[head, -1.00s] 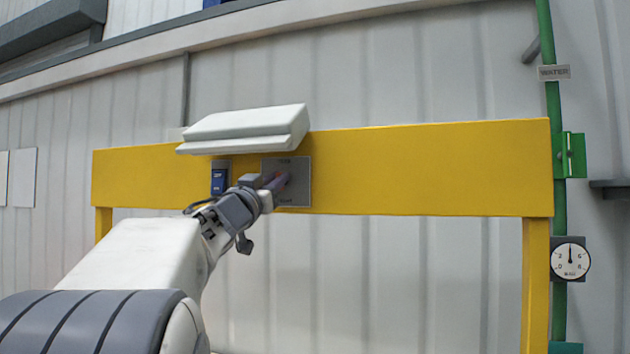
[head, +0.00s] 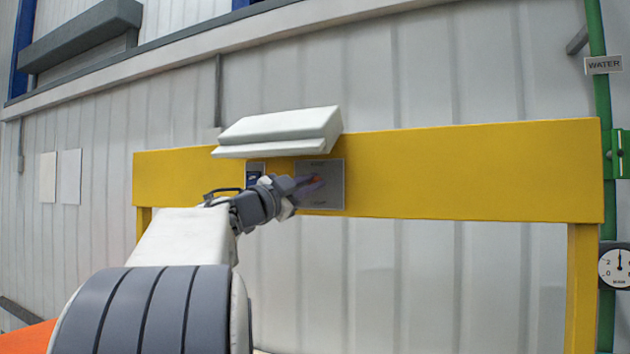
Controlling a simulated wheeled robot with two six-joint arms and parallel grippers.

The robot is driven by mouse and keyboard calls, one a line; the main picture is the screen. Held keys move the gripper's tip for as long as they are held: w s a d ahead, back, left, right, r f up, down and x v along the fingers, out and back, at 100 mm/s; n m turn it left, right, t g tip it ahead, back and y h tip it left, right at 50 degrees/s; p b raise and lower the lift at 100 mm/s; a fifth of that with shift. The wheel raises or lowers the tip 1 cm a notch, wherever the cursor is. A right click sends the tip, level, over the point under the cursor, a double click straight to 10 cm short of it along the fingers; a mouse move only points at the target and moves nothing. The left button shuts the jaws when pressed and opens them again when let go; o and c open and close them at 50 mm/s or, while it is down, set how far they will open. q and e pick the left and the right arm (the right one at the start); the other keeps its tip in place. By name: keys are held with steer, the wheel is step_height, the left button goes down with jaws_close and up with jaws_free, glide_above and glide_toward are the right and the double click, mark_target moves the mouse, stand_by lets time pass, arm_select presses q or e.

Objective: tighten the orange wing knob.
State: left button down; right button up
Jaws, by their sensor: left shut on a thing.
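The knob's turn angle cannot be made out. My right gripper is not in view.
A white hood (head: 280,130) juts out just above the plate and my left gripper. A small blue label (head: 254,174) sits left of the plate. The yellow beam (head: 480,172) runs right to a post, a green pipe (head: 603,110) and a gauge (head: 617,267).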

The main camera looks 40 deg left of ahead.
arm_select(q)
steer(key=m+g+p, duration=0.1)
steer(key=m, duration=0.3)
steer(key=m+g+p, duration=0.1)
steer(key=m+g, duration=0.1)
steer(key=m, duration=0.2)
steer(key=m+g+h+p, duration=0.1)
steer(key=m, duration=0.4)
steer(key=shift+d+f+g, duration=0.1)
steer(key=shift+f+g, duration=0.15)
steer(key=shift+g, duration=0.15)
steer(key=c, duration=0.9)
jaws_free()
steer(key=shift+s, duration=0.1)
